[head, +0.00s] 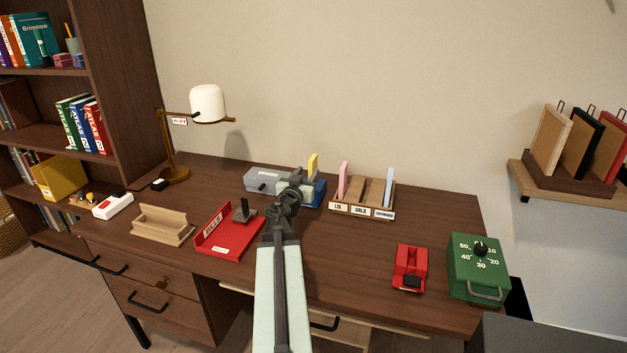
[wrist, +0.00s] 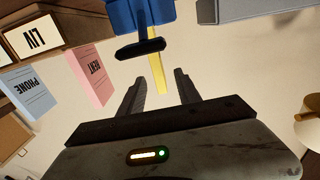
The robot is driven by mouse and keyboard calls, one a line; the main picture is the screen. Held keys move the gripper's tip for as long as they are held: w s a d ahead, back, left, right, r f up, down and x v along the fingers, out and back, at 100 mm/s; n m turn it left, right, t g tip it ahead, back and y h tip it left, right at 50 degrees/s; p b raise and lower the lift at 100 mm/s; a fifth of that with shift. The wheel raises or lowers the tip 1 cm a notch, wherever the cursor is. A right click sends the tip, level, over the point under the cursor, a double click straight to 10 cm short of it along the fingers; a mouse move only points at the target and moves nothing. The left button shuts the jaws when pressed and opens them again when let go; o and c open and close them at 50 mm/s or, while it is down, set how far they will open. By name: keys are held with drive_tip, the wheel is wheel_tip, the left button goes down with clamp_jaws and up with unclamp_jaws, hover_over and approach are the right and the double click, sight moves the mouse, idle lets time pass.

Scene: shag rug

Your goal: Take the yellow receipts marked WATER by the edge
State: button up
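The yellow receipts (head: 313,162) show as a narrow upright slip at the back of the desk, just right of my gripper (head: 297,177). They rise from a blue holder (head: 319,191), which my gripper partly hides. In the wrist view the receipts (wrist: 157,78) are a thin yellow strip seen nearly edge-on, below the blue holder (wrist: 155,10) and its black part (wrist: 140,49). My open gripper (wrist: 159,73) has one finger on each side of the strip in the picture. I see no contact, and cannot tell the depth between them. No WATER marking is readable.
A wooden sorter (head: 352,209) with pink and light blue slips stands to the right. A grey box (head: 265,178) is at the left, a red tray (head: 233,238) in front left. A red device (head: 410,268) and green timer box (head: 478,267) are at right. The desk's front middle is clear.

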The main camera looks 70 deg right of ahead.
sight(310, 169)
drive_tip(key=d, duration=0.6)
drive_tip(key=shift+w, duration=0.1)
drive_tip(key=shift+a+r, duration=0.1)
clamp_jaws()
